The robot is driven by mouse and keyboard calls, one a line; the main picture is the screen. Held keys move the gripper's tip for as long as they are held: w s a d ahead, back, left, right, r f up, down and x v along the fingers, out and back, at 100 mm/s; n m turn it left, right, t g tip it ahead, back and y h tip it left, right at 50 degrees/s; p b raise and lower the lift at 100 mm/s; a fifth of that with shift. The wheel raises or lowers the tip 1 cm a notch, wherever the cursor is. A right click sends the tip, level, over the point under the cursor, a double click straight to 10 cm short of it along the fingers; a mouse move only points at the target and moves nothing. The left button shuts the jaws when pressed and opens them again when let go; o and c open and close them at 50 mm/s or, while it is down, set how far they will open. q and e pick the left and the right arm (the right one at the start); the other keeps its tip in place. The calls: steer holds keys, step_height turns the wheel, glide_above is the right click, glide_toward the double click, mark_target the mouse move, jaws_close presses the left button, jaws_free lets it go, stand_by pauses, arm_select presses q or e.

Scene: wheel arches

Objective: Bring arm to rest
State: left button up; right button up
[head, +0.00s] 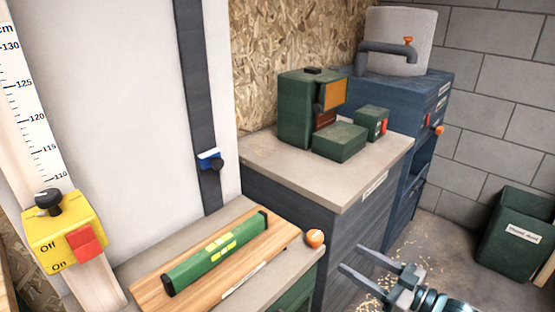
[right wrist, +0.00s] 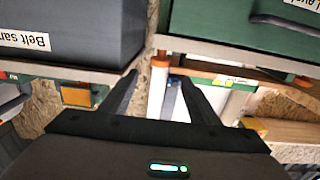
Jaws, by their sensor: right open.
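My right gripper (head: 352,258) is at the lower right of the head view, in front of the grey cabinet and beside the workbench corner. Its two fingers are apart and point left, with nothing between them. In the right wrist view the fingers (right wrist: 160,80) are also spread and empty, and an orange-topped post shows beyond them. My left gripper is not in the head view.
A green spirit level (head: 215,253) lies on a wooden board on the bench, near an orange knob (head: 314,238). A yellow switch box (head: 62,235) is at left. Green machine (head: 305,108) stands on the cabinet. A green bin (head: 515,235) stands at right; sawdust-strewn floor lies between.

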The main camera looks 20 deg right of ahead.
steer(key=shift+f, duration=0.1)
steer(key=s+f+m+g+h+p, duration=0.2)
steer(key=s+f+h+p, duration=0.1)
steer(key=f, duration=1.1)
steer(key=s+f+m+g+h+p, duration=0.1)
steer(key=s+f+g+h+p, duration=0.2)
steer(key=f, duration=1.1)
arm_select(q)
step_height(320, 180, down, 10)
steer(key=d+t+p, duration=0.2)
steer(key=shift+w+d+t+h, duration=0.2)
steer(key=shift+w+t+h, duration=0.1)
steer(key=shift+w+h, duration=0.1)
arm_select(e)
steer(key=s+a+f+g, duration=0.2)
steer(key=s+a+f, duration=0.2)
steer(key=a, duration=0.3)
steer(key=s+a+f+g, duration=0.2)
steer(key=s+a+f, duration=0.2)
steer(key=a+f, duration=0.3)
steer(key=s+a+f+n+g, duration=0.1)
steer(key=s+a+f+g, duration=0.1)
steer(key=s+a+f, duration=0.2)
steer(key=a+f, duration=0.2)
steer(key=a, duration=0.2)
steer(key=shift+s+a, duration=0.15)
steer(key=shift+s, duration=0.15)
